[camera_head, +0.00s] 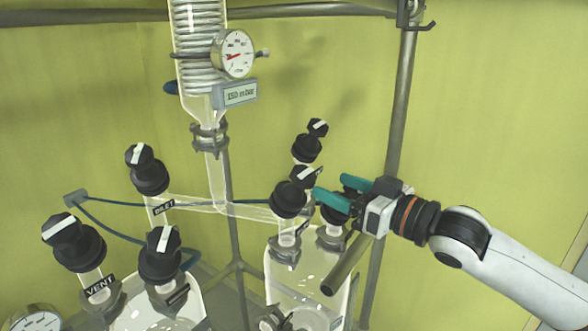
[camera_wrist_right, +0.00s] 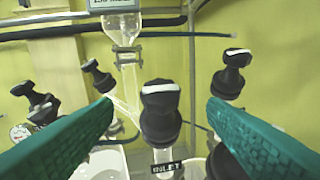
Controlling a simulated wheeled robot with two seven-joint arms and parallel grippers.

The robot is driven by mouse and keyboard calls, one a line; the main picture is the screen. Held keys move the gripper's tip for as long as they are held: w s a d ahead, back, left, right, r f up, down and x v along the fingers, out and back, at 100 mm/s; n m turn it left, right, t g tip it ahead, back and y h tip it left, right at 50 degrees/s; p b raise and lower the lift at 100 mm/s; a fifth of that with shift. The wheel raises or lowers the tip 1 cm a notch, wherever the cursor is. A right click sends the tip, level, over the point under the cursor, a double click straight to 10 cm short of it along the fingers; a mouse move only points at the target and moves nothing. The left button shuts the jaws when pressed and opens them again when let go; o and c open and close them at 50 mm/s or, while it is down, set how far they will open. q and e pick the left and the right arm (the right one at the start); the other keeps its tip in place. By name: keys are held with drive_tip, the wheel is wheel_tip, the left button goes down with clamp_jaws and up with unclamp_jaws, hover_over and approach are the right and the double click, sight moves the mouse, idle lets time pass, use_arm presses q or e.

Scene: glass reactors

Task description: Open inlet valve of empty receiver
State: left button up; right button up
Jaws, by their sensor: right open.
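The right receiver (camera_head: 300,285) is a clear glass vessel with black valve knobs on top. The left receiver (camera_head: 190,305) stands beside it; the frames do not clearly show what either holds. My right gripper (camera_head: 332,187) is open and empty, its teal fingers pointing left at the right receiver's valves. In the right wrist view a black knob with a white stripe (camera_wrist_right: 160,108) shows between the fingers, with an INLET label (camera_wrist_right: 167,166) below it. I cannot tell whether either finger touches it. My left gripper is not in view.
A glass condenser (camera_head: 200,60) with a round gauge (camera_head: 232,54) and a 150 mbar sign (camera_head: 240,94) hangs above. A metal post (camera_head: 403,100) stands behind my right gripper. A VENT-labelled valve (camera_head: 75,242) is at the left. Blue tubing (camera_head: 110,203) runs between.

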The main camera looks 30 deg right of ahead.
sight(311, 178)
drive_tip(key=x, duration=0.4)
drive_tip(key=b+x, duration=0.2)
drive_tip(key=x, duration=0.1)
drive_tip(key=shift+w+f, duration=0.15)
drive_tip(key=shift+w, duration=0.15)
drive_tip(key=b, duration=0.1)
drive_tip(key=w+b, duration=0.1)
drive_tip(key=shift+w+a+f+b, duration=0.15)
drive_tip(key=shift+a+b, duration=0.2)
drive_tip(key=shift+w+b, duration=0.45)
drive_tip(key=shift+b, duration=0.1)
use_arm(q)
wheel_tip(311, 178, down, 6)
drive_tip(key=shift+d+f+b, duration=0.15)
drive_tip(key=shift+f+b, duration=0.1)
drive_tip(key=shift+b, duration=0.05)
use_arm(e)
drive_tip(key=shift+w+r, duration=0.15)
drive_tip(key=shift+r, duration=0.1)
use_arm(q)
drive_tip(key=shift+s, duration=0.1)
